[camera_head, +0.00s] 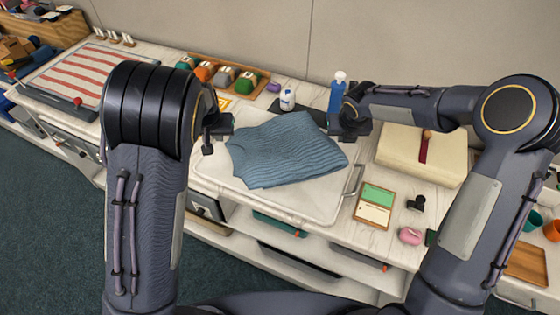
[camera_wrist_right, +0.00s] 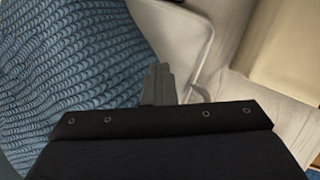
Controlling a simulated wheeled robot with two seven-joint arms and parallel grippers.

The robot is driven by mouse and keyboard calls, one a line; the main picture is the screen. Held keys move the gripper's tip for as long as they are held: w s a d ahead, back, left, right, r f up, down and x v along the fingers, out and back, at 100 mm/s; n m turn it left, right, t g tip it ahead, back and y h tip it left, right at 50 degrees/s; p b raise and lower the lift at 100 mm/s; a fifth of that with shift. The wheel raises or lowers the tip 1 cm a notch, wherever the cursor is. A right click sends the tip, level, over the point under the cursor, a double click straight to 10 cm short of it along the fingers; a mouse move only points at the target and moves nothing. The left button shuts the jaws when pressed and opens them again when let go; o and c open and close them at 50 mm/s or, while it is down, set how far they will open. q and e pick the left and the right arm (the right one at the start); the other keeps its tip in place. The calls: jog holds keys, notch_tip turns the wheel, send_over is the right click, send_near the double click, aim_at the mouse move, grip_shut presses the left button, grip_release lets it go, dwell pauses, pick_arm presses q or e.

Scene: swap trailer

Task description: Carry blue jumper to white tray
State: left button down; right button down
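The blue jumper (camera_head: 285,150) lies folded and rumpled on the white tray (camera_head: 318,206), which rests on the counter and has a metal handle at its right end. My left gripper (camera_head: 217,132) is at the jumper's left edge. My right gripper (camera_head: 350,125) is near its upper right edge. In the right wrist view the jumper (camera_wrist_right: 65,75) lies left of the gripper's fingers (camera_wrist_right: 160,85), and part of the tray (camera_wrist_right: 172,35) shows beyond them. I cannot tell whether either gripper touches the cloth, and the finger gaps are hidden.
A cream box with a red ribbon (camera_head: 400,155) stands right of the tray. A blue bottle (camera_head: 337,95) and a white bottle (camera_head: 287,99) stand behind it. A green-and-cream card (camera_head: 376,205) and a pink item (camera_head: 410,236) lie at front right. A striped cloth (camera_head: 85,75) lies far left.

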pick_arm(q)
jog(key=shift+d+f+b, duration=0.3)
jog(key=shift+d+f, duration=0.15)
jog(key=shift+f, duration=0.15)
pick_arm(e)
jog(key=shift+a+f, duration=0.5)
pick_arm(q)
jog(key=shift+r, duration=0.15)
jog(key=c, duration=2.1)
grip_release()
jog(key=shift+s+a, duration=0.1)
jog(key=shift+a, duration=0.6)
jog(key=shift+c, duration=0.2)
jog(key=o, duration=0.4)
jog(key=shift+a, duration=0.5)
pick_arm(e)
jog(key=d, duration=0.2)
jog(key=shift+d+r, duration=0.1)
jog(key=shift+d, duration=0.2)
pick_arm(q)
jog(key=shift+a, duration=0.1)
pick_arm(e)
jog(key=c, duration=1.7)
grip_release()
jog(key=shift+d, duration=0.1)
jog(key=shift+c, duration=0.2)
